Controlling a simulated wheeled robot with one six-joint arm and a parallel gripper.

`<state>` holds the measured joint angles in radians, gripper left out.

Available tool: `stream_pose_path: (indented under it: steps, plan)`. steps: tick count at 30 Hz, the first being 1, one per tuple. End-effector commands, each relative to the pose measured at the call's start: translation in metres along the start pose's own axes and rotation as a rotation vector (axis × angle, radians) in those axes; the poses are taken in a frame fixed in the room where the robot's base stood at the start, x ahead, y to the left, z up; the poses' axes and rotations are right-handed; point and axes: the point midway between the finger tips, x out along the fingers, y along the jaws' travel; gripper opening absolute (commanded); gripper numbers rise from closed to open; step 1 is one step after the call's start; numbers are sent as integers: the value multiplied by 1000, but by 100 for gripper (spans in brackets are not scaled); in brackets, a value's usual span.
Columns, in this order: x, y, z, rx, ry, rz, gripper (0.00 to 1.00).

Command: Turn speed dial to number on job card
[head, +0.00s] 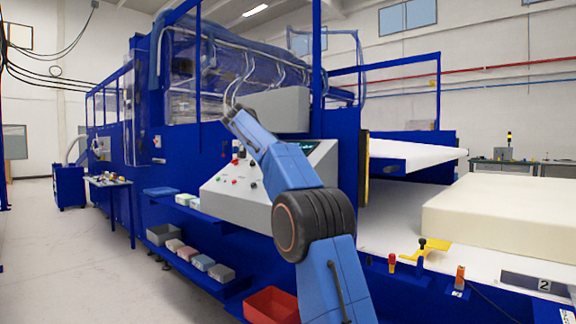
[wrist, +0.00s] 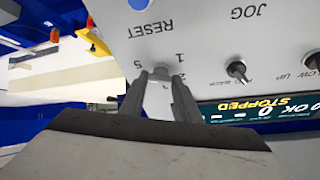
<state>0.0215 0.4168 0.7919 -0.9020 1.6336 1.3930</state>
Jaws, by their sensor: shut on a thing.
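The grey control panel (head: 243,200) stands on the blue machine in the head view, partly behind my arm. In the wrist view the panel (wrist: 205,40) shows upside down. My gripper (wrist: 160,74) is at the panel face, its two fingers shut on the speed dial. The fingers cover most of the dial, so its pointer and setting cannot be read. Printed numbers 1, 2 and 5 show around the fingertips. The display (wrist: 265,108) reads STOPPED. My gripper is hidden behind my arm in the head view.
A toggle switch (wrist: 237,70) sits beside my gripper under the JOG label. A large foam block (head: 505,215) lies on the white conveyor at right. A red bin (head: 272,304) and a blue shelf of small boxes are below the panel. Floor at left is clear.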

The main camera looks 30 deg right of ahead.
Motion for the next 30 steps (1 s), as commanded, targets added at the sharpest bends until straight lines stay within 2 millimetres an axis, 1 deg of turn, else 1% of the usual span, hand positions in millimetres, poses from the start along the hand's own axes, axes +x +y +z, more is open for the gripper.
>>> stream_pose_path:
  steps: [6, 12, 27, 28, 29, 30]
  plan:
    - [0, -2, 0, 102, 0, 42, 7]
    - [0, -2, 0, 152, -1, 63, 7]
    - [0, -2, 0, 168, -1, 70, 7]
    - [0, -2, 0, 168, -1, 71, 32]
    - [0, -2, 0, 168, -1, 70, 39]
    - [0, -2, 0, 168, -1, 70, 48]
